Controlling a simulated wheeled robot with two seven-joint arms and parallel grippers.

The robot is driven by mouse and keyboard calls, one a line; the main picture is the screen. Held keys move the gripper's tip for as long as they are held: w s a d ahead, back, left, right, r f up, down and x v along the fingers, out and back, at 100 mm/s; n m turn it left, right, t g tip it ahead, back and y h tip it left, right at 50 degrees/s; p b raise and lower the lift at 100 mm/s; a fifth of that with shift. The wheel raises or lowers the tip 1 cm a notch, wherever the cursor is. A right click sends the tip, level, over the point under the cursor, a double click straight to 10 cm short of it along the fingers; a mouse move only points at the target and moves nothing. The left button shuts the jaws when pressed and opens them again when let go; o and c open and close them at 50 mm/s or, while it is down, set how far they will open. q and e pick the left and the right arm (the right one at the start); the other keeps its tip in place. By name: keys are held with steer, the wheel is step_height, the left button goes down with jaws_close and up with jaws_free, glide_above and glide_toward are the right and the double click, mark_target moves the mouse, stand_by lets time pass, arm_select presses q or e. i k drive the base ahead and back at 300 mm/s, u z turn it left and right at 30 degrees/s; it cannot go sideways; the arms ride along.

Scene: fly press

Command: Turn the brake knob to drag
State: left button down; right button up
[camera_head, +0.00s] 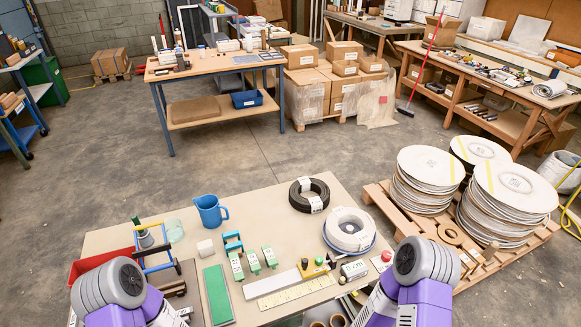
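I cannot make out for certain which part is the brake knob. A small yellow block (313,270) with small knob-like parts on top, one of them green, sits at the end of a grey bar (272,284) near the table's front edge. A red round button or knob (386,256) is at the table's right front, close to my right arm. The knobs are too small to read their settings. My arms enter at the lower left and lower right corners, but neither gripper's fingers are in view.
The near table (110,240) holds a blue mug (210,211), a black coil (309,194), a white coil (349,229), green-labelled blocks (253,261), a green strip (217,294) and a red tray (98,263). A pallet with stacked white discs (510,187) stands at right.

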mark_target(386, 256)
steer(key=z, duration=2.5)
steer(key=i, duration=0.75)
steer(key=u, duration=2.35)
